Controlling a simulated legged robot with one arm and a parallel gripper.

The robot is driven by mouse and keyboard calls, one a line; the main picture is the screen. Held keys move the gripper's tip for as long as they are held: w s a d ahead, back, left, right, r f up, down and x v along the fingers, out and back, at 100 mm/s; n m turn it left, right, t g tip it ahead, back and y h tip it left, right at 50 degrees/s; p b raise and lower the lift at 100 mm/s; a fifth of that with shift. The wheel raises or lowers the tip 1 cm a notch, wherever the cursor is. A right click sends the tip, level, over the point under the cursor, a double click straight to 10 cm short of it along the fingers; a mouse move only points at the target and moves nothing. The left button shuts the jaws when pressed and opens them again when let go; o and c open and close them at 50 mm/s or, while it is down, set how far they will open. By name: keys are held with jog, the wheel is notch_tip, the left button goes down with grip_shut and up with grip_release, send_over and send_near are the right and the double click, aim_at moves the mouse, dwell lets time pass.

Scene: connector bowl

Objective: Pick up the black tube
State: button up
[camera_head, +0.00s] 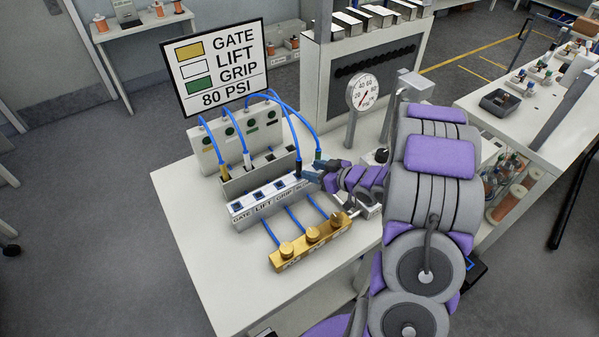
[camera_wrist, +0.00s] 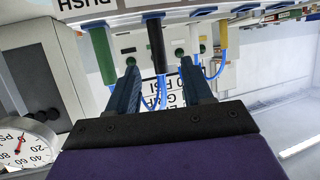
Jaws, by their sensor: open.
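The black tube (camera_head: 298,168) stands upright at the right part of the grey rack, with a blue hose on its top. In the wrist view, which is upside down, the black tube (camera_wrist: 155,42) shows in line with the gap between my fingers. My gripper (camera_head: 310,170) is open, its two dark blue fingers reaching leftward close to the tube. In the wrist view the fingertips (camera_wrist: 158,67) lie on either side of the tube's hose end. I cannot tell whether the tube is between the fingers or just beyond them.
A yellow tube (camera_head: 224,173) and a white tube (camera_head: 246,160) stand at left. A green tube (camera_head: 318,157) is just behind my fingers. A labelled socket block (camera_head: 268,205), brass manifold (camera_head: 310,243), sign (camera_head: 216,70) and pressure gauge (camera_head: 364,93) stand close by. The table's front left is clear.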

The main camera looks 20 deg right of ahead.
aim_at(301, 165)
jog(key=x, duration=0.4)
jog(key=shift+s+a+r, duration=0.1)
jog(key=shift+s+a, duration=0.05)
jog(key=shift+a, duration=0.1)
jog(key=x, duration=0.1)
jog(key=b+x, duration=0.1)
jog(key=x, duration=0.1)
jog(key=b+x, duration=0.1)
jog(key=shift+w+d, duration=0.25)
jog(key=shift+w, duration=0.25)
jog(key=shift+w+a+r, duration=0.1)
jog(key=shift+w+a, duration=0.1)
jog(key=shift+a, duration=0.3)
jog(key=shift+d, duration=0.75)
jog(key=c, duration=0.5)
jog(key=shift+c, duration=0.6)
jog(key=shift+a, duration=0.5)
grip_shut()
